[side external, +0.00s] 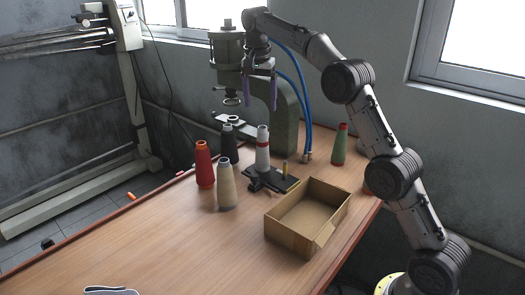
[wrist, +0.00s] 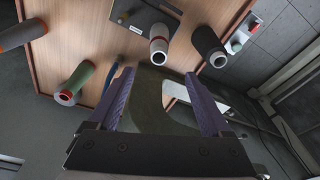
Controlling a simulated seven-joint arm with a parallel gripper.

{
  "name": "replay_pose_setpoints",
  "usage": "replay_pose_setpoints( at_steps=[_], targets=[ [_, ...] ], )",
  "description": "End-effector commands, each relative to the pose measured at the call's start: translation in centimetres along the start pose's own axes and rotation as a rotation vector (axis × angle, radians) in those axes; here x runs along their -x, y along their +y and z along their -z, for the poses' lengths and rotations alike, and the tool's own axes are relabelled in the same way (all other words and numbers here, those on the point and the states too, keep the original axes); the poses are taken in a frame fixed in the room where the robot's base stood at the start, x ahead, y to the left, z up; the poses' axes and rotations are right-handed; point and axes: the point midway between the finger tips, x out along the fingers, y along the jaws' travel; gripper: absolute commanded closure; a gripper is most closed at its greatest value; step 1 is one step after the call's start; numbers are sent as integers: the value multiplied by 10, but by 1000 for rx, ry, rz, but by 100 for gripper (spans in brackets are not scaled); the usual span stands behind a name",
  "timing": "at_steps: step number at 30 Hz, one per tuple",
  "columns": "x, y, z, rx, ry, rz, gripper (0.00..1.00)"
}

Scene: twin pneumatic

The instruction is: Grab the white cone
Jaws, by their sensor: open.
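My gripper (side external: 260,103) has purple fingers pointing down and is higher than the cone's top. In the wrist view my gripper (wrist: 160,76) is open, with nothing held between its fingers. A cream cone (side external: 227,187) stands to the left of the white one.
A red cone (side external: 205,165) and a black cone (side external: 228,138) stand to the left. A green press (side external: 288,115) rises behind. A green cone (side external: 340,147) stands right. An open cardboard box (side external: 285,237) sits in front. The table's left front is mostly clear.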

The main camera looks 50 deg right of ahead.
Motion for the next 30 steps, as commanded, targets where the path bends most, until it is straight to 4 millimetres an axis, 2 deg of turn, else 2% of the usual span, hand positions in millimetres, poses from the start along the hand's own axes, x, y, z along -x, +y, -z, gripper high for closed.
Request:
replay_pose_setpoints(
  at_steps=[8, 15, 25, 30],
  targets=[
    [-32, 2, 2, -4, -9, -15, 18],
    [-75, 2, 2, -4, -9, -14, 18],
    [-101, 2, 1, -4, -8, -13, 18],
    [-126, 3, -1, -3, -9, -13, 18]
  ],
)
